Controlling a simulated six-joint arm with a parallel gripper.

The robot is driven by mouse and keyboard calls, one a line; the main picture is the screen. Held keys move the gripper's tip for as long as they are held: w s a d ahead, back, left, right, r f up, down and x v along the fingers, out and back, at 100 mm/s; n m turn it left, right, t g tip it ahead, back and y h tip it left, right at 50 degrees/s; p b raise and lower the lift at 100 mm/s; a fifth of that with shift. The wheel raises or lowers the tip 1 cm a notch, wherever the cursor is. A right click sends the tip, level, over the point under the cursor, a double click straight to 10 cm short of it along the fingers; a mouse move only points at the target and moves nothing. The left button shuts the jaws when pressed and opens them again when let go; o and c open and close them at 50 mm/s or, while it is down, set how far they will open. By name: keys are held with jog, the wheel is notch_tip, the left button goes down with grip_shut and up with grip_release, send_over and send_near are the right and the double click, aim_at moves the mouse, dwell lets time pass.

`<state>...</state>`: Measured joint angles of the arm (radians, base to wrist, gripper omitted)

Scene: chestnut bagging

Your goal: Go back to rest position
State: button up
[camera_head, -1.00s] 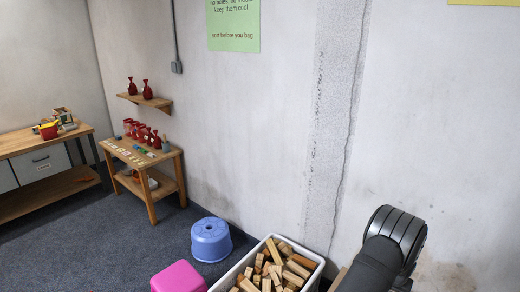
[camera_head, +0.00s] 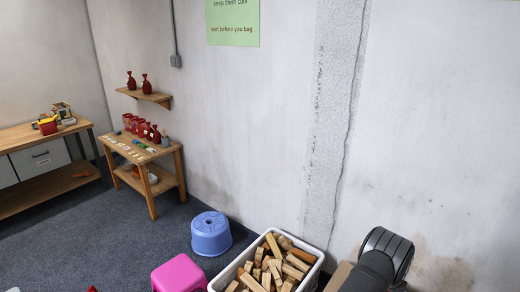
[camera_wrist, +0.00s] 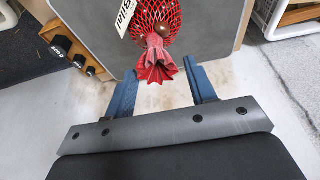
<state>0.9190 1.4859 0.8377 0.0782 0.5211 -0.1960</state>
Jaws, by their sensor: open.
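My gripper (camera_wrist: 164,88) shows in the wrist view with its two blue fingers apart. A red mesh bag (camera_wrist: 155,20) with dark chestnuts inside lies on a grey surface (camera_wrist: 100,28) just beyond the fingertips. Its gathered red neck (camera_wrist: 155,65) points toward my gripper and reaches near the space between the fingers; I cannot tell whether they touch. A white tag (camera_wrist: 125,15) hangs at the bag's left. In the head view only a dark part of my arm shows at the lower right; my gripper is out of that picture.
A white crate of wood blocks (camera_head: 222,275), a blue stool (camera_head: 210,234) and a pink stool (camera_head: 179,274) stand on the floor. A small wooden table (camera_head: 165,153) with red bags and jars, a wall shelf (camera_head: 150,96) and a workbench (camera_head: 20,140) are farther back.

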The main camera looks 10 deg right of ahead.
jog(key=s+d+r, duration=0.1)
jog(key=s+r, duration=0.7)
jog(key=s, duration=0.4)
jog(key=w+a+f+m, duration=0.1)
jog(key=a+f+m, duration=0.2)
jog(key=a, duration=0.3)
jog(key=w+a+f+m+g, duration=0.1)
jog(key=w+a+f+m, duration=0.1)
jog(key=a+f, duration=0.2)
jog(key=shift+a+m+h, duration=0.4)
jog(key=shift+a, duration=0.95)
jog(key=shift+f, duration=0.15)
